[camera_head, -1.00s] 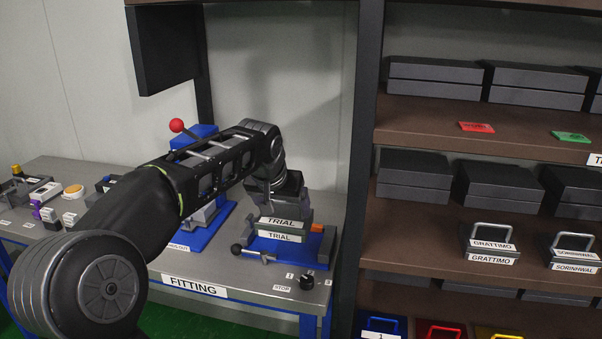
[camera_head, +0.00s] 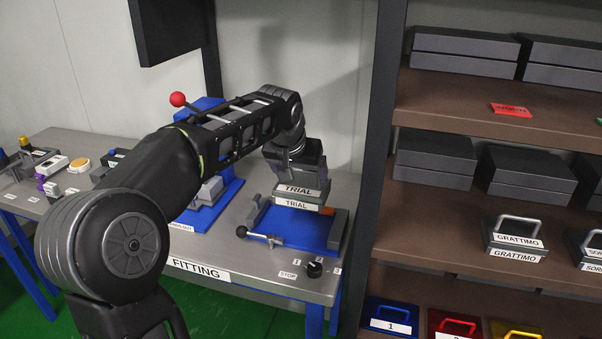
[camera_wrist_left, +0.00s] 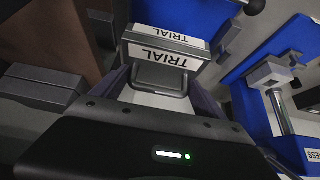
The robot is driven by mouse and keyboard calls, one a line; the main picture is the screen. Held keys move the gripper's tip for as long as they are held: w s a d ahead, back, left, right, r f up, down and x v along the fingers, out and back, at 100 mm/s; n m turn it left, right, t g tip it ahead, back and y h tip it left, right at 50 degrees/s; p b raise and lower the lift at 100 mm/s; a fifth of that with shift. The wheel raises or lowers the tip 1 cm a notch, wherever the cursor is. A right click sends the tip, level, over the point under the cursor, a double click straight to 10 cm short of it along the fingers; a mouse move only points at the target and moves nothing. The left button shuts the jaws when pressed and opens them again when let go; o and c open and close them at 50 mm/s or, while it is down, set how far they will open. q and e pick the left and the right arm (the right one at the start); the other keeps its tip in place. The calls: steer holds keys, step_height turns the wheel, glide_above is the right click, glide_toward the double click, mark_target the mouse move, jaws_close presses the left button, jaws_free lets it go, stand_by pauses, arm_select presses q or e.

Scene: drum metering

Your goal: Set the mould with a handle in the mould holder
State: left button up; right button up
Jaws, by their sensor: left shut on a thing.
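The mould marked TRIAL (camera_head: 296,198) is a grey block with white labels on its front. My left gripper (camera_head: 297,168) is shut on its handle from above. In the left wrist view the mould (camera_wrist_left: 168,48) and its handle (camera_wrist_left: 158,80) show between the fingers of the gripper (camera_wrist_left: 160,84). The mould holder (camera_head: 300,233) is a blue plate on the fitting bench, with grey side blocks and a black-knobbed lever (camera_head: 243,232). The mould is over the rear part of the plate and seems raised above it. It hides part of the holder. My right gripper is out of view.
A blue press with a red-ball lever (camera_head: 178,99) stands left of the holder, partly behind my arm. A rotary knob (camera_head: 314,270) is at the bench (camera_head: 235,285) front. The shelf post (camera_head: 380,150) is close on the right; shelves beyond hold dark boxes and other handled moulds.

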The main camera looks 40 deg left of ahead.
mark_target(297, 198)
arm_select(q)
steer(key=shift+f+b, duration=3.35)
steer(key=shift+f, duration=0.8)
steer(key=shift+f+b, duration=0.35)
steer(key=shift+f, duration=0.05)
steer(key=o, duration=1.8)
steer(key=shift+s, duration=0.1)
steer(key=shift+o, duration=0.8)
steer(key=shift+f, duration=0.2)
steer(key=shift+p+v, duration=0.3)
steer(key=shift+v, duration=3.75)
